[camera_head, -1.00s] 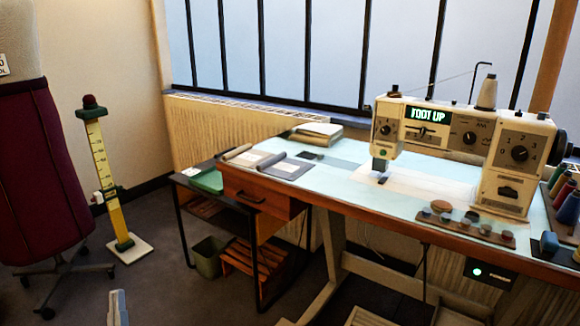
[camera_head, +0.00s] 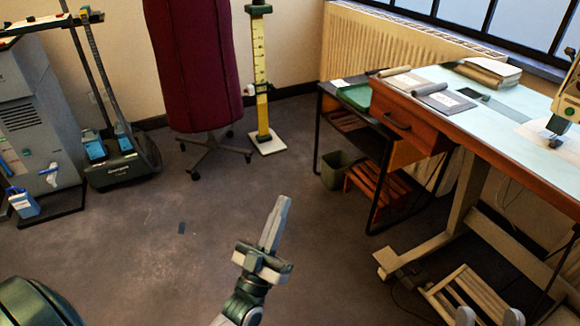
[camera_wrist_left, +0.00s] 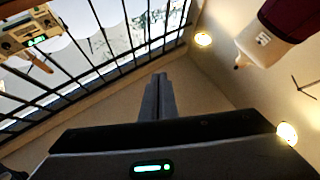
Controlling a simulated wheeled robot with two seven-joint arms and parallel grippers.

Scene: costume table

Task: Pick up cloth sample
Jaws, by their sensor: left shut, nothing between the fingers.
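Rolled cloth pieces with white labels, one light (camera_head: 405,80) and one dark grey (camera_head: 443,100), lie at the left end of the sewing table. My left gripper (camera_head: 281,207) is shut and empty, pointing up over the floor, apart from the patch and the table. In the left wrist view its closed fingers (camera_wrist_left: 157,98) point towards the wall and windows.
The sewing table (camera_head: 505,140) and its drawer unit (camera_head: 400,118) stand at the right, a bin (camera_head: 337,170) below. A dress form (camera_head: 195,65), a measuring post (camera_head: 261,90) and a wheeled stand (camera_head: 118,160) stand behind. The middle floor is clear.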

